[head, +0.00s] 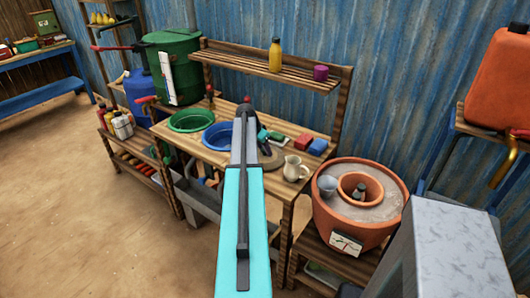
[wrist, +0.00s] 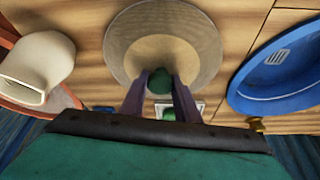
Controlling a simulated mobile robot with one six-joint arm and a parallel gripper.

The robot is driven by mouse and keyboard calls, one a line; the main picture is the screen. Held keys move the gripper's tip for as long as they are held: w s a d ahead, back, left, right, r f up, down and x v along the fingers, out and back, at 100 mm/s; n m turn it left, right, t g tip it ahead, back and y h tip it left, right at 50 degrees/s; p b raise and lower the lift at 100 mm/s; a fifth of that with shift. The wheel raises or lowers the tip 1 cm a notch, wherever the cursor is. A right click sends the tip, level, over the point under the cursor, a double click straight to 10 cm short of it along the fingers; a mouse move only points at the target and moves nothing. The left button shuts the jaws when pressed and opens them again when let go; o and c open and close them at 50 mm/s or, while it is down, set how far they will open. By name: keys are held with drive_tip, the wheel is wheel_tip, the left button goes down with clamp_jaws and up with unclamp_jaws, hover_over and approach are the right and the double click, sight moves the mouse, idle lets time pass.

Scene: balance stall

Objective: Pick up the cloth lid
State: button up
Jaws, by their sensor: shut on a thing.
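A round beige lid (wrist: 165,25) with a paler middle, which I take to be the cloth lid, shows in the wrist view. A small dark green knob (wrist: 160,84) sits at its near part. My gripper (wrist: 160,77) has its two dark fingers closed on either side of this knob. In the head view a brownish edge of the lid (head: 275,159) shows on the wooden bench, partly hidden by my arm, and my fingertips are hidden. I cannot tell whether the lid touches the bench.
A blue basin (wrist: 280,72) and a cream jug (wrist: 38,68) flank the lid; the jug also shows in the head view (head: 294,168). A green basin (head: 191,121), red block (head: 303,142) and blue block (head: 318,147) stand on the bench. A clay cooler (head: 330,220) stands right.

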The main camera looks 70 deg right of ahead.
drive_tip(key=shift+r+b, duration=0.7)
drive_tip(key=shift+r, duration=0.7)
drive_tip(key=shift+a+r, duration=0.2)
drive_tip(key=shift+r, duration=0.1)
drive_tip(key=a+r+b, duration=0.1)
drive_tip(key=a+b, duration=0.3)
drive_tip(key=a, duration=1.1)
drive_tip(key=shift+s+a+r, duration=0.15)
drive_tip(key=shift+a+r, duration=0.1)
drive_tip(key=shift+a, duration=0.05)
